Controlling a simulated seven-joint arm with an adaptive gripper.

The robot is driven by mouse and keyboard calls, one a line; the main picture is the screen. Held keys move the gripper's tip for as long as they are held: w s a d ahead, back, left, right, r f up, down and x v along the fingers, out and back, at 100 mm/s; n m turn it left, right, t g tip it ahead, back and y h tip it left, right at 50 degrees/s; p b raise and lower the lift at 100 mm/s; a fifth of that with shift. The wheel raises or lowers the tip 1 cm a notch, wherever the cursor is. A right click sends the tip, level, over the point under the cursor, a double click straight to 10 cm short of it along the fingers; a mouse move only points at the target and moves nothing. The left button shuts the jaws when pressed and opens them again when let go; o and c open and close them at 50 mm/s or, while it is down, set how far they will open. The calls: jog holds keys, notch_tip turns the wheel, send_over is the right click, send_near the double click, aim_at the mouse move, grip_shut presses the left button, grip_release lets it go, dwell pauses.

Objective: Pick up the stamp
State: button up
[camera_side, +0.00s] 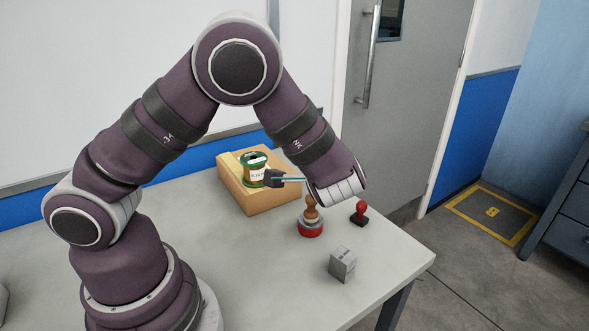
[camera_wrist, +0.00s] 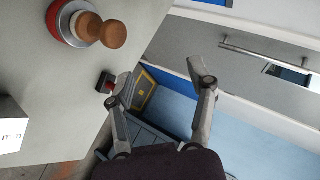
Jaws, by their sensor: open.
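A stamp with a brown wooden knob handle and a round red base (camera_side: 311,229) stands upright on the table, below my wrist in the side view. In the wrist view its handle (camera_wrist: 90,28) is at the upper left, outside my fingers. A smaller stamp with a red handle and black base (camera_side: 359,214) stands to its right. This smaller stamp also shows in the wrist view (camera_wrist: 104,81), by the tip of my left-hand finger. My gripper (camera_wrist: 158,88) is open with nothing between its fingers.
A grey box (camera_side: 343,263) stands near the table's front, and at the left edge of the wrist view (camera_wrist: 10,128). A cardboard box (camera_side: 263,203) bearing a green-lidded spool or jar (camera_side: 254,171) is at the back. A door (camera_side: 412,110) stands behind.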

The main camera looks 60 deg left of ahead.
aim_at(359, 208)
jog(key=d+f+m+t+h, duration=0.1)
jog(key=m+t, duration=0.1)
jog(key=m, duration=0.7)
jog(key=d+f+m+t+h, duration=0.1)
jog(key=f+m+t+h, duration=0.1)
jog(key=m, duration=0.7)
jog(key=s+d+f+m+t+h, duration=0.1)
jog(key=m+t+h, duration=0.1)
jog(key=m, duration=0.7)
jog(key=shift+d+f+m+t, duration=0.15)
jog(key=shift+f+m+t, duration=0.15)
jog(key=shift+f+t, duration=0.1)
jog(key=shift+s+d+f+m+h, duration=0.1)
jog(key=shift+s+f+m+h, duration=0.15)
jog(key=shift+m+h, duration=0.4)
jog(key=shift+m, duration=0.35)
jog(key=x, duration=0.4)
jog(key=shift+x, duration=3.15)
jog(key=shift+d, duration=0.15)
grip_shut()
